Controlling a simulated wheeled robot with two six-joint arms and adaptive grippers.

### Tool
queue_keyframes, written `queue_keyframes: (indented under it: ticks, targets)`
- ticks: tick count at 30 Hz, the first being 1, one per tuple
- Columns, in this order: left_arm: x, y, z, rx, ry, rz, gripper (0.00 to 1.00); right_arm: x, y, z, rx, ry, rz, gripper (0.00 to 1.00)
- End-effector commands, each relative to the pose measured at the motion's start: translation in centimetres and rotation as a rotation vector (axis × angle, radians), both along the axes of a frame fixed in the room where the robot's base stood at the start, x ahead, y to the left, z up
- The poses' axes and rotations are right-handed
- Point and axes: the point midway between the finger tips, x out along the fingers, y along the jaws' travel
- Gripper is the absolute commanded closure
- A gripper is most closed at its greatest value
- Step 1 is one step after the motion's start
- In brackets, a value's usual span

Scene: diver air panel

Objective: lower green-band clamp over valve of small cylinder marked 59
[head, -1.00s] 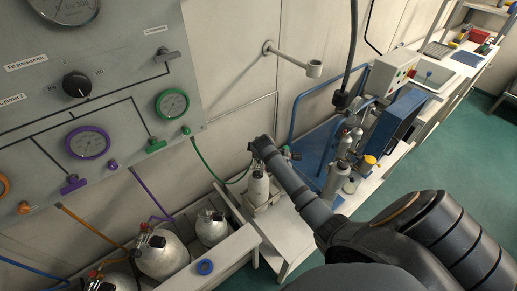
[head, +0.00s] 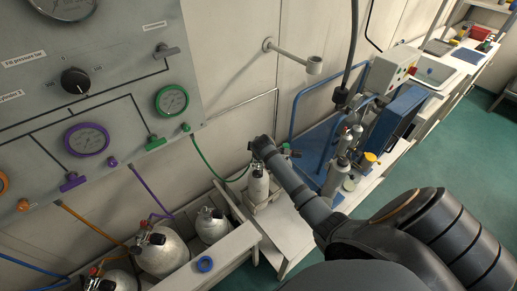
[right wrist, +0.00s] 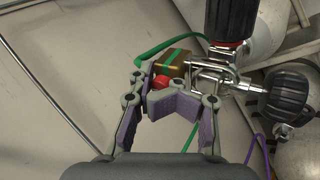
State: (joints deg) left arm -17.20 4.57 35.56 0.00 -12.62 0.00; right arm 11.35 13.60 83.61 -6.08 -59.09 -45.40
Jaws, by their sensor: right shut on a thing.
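The small white cylinder (head: 258,187) stands upright in a light stand beside the bench. I cannot read its marking. My right gripper (head: 265,147) is at its top and hides part of the valve. In the right wrist view, my right gripper (right wrist: 174,86) is shut on the brass-coloured clamp (right wrist: 173,62), which has a green band and a red knob. The clamp is right against the metal valve (right wrist: 218,76) with its black handwheels. I cannot tell whether it sits fully over the valve. A green hose (head: 205,162) runs from the panel to the clamp. My left gripper is out of view.
Larger grey cylinders (head: 163,252) stand in a trough at the lower left, under the gauge panel (head: 110,100). A wall bracket (head: 292,57) sticks out above. A blue trolley (head: 318,150) and more cylinders (head: 340,172) are close on the right.

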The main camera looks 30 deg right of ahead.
Motion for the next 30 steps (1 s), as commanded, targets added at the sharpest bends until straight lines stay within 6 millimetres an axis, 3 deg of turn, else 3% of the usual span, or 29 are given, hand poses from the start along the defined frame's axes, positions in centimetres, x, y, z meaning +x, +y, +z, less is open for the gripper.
queue_keyframes:
  ticks: [30]
  targets:
    - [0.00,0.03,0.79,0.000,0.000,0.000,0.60,-0.05,0.03,-0.13,0.000,-0.004,0.000,1.00]
